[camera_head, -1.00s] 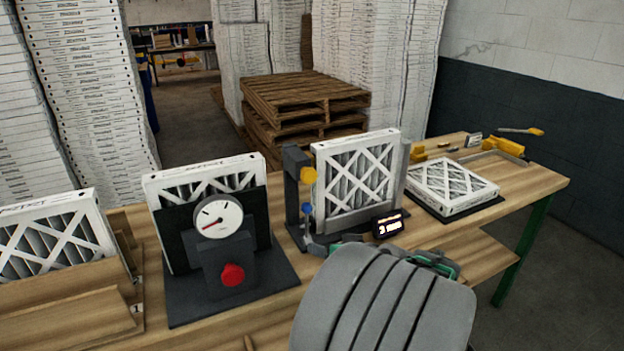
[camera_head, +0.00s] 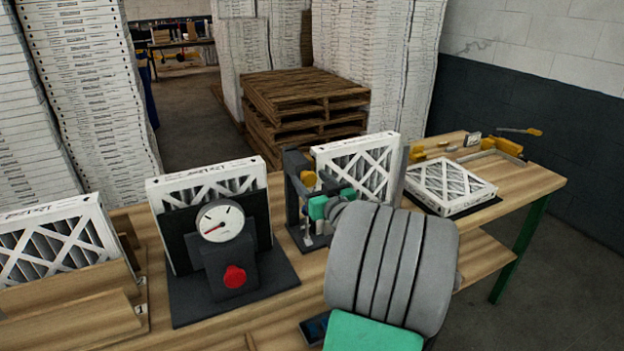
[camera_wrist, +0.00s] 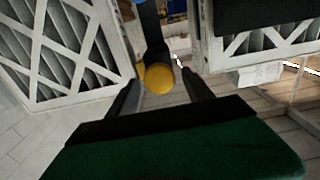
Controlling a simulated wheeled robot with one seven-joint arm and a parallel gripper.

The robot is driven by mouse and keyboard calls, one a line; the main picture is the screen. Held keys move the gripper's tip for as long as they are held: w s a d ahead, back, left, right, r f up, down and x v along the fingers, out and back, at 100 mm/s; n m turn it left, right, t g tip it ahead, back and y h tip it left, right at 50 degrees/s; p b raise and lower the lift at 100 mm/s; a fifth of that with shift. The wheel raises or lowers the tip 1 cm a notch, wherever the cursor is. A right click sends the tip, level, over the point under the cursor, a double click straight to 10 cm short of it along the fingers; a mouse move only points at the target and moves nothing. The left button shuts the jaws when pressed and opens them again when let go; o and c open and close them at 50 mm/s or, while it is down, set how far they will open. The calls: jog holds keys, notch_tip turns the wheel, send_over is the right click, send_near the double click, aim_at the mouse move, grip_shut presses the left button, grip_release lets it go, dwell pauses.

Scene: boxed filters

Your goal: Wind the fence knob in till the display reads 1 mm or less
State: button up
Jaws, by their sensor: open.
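A dark upright fixture (camera_head: 292,205) stands mid-bench, with a boxed filter (camera_head: 372,160) against it. A round yellow knob (camera_head: 308,179) sits on the fixture's upper part. In the wrist view the yellow knob (camera_wrist: 159,79) lies between the fingertips of my gripper (camera_wrist: 162,80), with a gap on each side. My gripper is open, and I see no grip on the knob. A second yellow piece shows just behind it.
A dial gauge stand (camera_head: 222,225) with a red button (camera_head: 235,276) and a filter stands left of the fixture. Another filter (camera_head: 450,185) lies flat at the right, near yellow clamps (camera_head: 500,146). A wooden rack (camera_head: 75,318) fills the bench's left end.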

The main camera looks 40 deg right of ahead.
jog(key=shift+c, duration=0.2)
grip_shut()
dwell(0.3)
jog(key=shift+f+m, duration=0.1)
jog(key=shift+m, duration=0.2)
jog(key=shift+m+b, duration=0.45)
jog(key=shift+m, duration=0.15)
jog(key=m+b, duration=0.1)
jog(key=m, duration=0.3)
jog(key=shift+d, duration=0.1)
jog(key=m, duration=0.6)
